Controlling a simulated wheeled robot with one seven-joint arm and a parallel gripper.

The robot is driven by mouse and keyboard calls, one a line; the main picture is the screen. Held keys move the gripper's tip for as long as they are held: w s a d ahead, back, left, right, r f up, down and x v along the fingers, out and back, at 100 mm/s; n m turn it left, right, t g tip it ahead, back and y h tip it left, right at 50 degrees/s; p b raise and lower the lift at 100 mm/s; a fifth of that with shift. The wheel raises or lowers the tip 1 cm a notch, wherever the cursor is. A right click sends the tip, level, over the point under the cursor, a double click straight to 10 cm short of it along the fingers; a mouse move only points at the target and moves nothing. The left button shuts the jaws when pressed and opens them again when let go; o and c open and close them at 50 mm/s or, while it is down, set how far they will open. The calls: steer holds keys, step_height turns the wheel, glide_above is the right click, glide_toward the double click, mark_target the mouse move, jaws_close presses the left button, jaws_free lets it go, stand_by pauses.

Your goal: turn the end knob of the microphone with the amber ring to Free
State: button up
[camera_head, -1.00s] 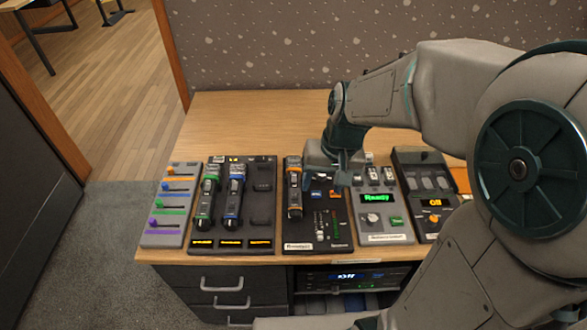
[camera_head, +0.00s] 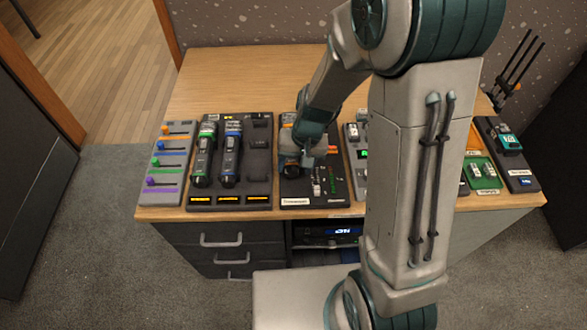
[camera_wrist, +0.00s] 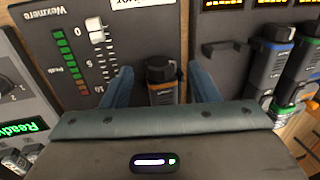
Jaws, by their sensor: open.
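The microphone with the amber ring is dark and lies on the console in the middle of the desk. In the head view only its near end (camera_head: 291,170) shows, with the rest behind my gripper (camera_head: 303,155). In the wrist view its dark end knob (camera_wrist: 160,70) points up the picture, with a bit of amber below it. My gripper (camera_wrist: 161,72) is open, with one blue finger on each side of this end. I cannot tell whether the fingers touch it. The knob's setting is not readable, and the microphone's other end is hidden by my gripper.
A green-ringed microphone (camera_head: 203,158) and a blue-ringed microphone (camera_head: 231,158) lie in a dark rack to the left. A fader panel (camera_head: 166,165) stands at far left. A fader (camera_wrist: 96,32) is close beside my gripper. The desk behind is bare.

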steer(key=shift+x, duration=1.1)
steer(key=c, duration=1)
steer(key=shift+r+h+p, duration=0.3)
steer(key=shift+h+p, duration=0.1)
steer(key=shift+p, duration=1.15)
steer(key=shift+a+f+h, duration=0.1)
steer(key=shift+h, duration=0.2)
steer(key=shift+f+p, duration=0.15)
steer(key=shift+p, duration=0.2)
